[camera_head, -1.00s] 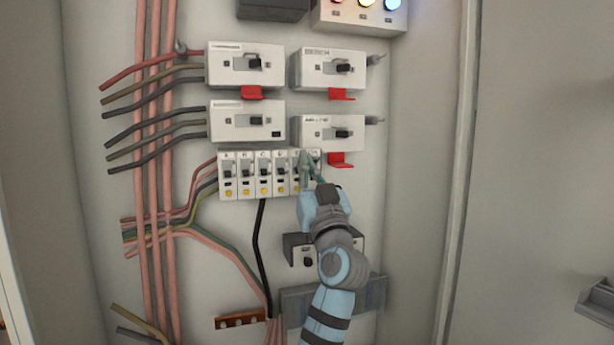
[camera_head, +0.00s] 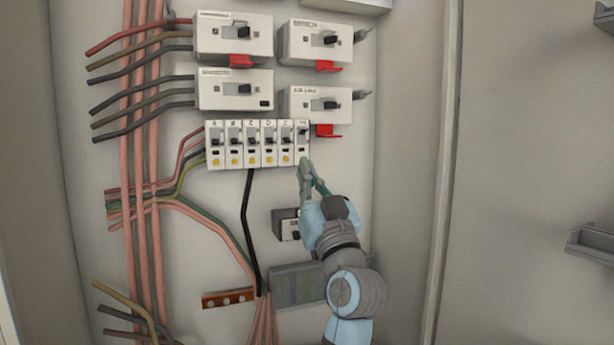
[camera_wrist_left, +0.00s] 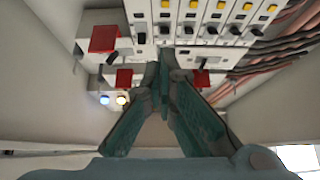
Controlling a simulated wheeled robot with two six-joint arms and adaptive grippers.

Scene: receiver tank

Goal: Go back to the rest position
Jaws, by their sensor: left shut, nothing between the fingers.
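My left gripper (camera_head: 309,170) shows in the head view just below the right end of the row of small breakers (camera_head: 255,145). Its fingers are together with nothing between them. In the left wrist view the two green fingers (camera_wrist_left: 163,60) meet at their tips, and the row of small breakers (camera_wrist_left: 205,28) lies beyond them at the top. Whether the fingertips touch the last breaker cannot be told. My right gripper is not in view.
Larger breakers (camera_head: 235,38) with red tabs (camera_head: 326,67) sit above the row. Pink and dark cables (camera_head: 140,200) run down the left. A grey box (camera_head: 284,224) is partly hidden behind my left arm. A grey bracket (camera_head: 592,243) sticks out at right.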

